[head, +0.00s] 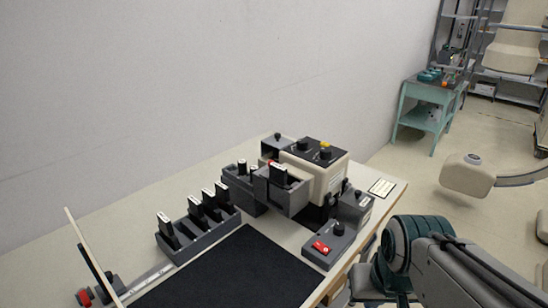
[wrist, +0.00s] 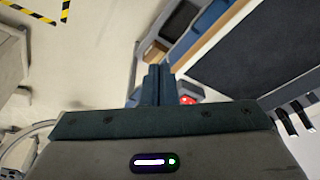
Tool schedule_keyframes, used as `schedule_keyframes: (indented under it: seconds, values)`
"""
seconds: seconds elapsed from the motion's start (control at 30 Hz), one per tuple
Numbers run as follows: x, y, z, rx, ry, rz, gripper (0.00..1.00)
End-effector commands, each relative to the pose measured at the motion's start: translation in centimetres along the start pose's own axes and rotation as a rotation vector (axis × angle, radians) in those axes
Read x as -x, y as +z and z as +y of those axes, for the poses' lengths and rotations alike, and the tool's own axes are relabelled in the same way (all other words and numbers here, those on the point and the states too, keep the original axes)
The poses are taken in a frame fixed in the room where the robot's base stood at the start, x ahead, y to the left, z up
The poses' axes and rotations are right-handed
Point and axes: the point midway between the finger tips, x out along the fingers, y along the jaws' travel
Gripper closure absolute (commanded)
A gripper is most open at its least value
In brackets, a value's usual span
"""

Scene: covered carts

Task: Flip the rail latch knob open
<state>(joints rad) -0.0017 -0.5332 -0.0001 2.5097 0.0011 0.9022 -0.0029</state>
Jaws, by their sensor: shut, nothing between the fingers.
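A red and dark knob (head: 85,297) sits at the lower left in the head view, beside a pale metal rail (head: 150,278) and an upright pale panel (head: 94,256). It looks like the rail latch knob, but its setting is too small to tell. My gripper (wrist: 158,72) shows in the wrist view with its two teal fingers together and nothing between them. It is far from the knob, off the bench's right end. In the head view my arm is at the lower right, and the fingers cannot be made out.
A dark mat (head: 235,272) covers the bench front. Behind it stand a grey rack (head: 190,243) of black-handled pieces and a cream machine (head: 316,172) with knobs. A grey box (head: 328,246) with a red switch stands near the right edge. A teal cart (head: 432,97) stands at the back.

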Motion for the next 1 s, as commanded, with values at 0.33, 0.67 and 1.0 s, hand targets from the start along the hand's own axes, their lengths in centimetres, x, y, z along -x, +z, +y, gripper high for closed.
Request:
schedule_keyframes:
  seconds: [0.33,0.67,1.0]
  values:
    - [0.4,-2.5,-0.9,-0.072,-0.047,0.010,1.00]
    - [2.9,-18.7,-6.5,-0.481,-0.400,0.042,1.00]
    - [5.0,-29.2,-8.9,-0.712,-0.683,0.035,1.00]
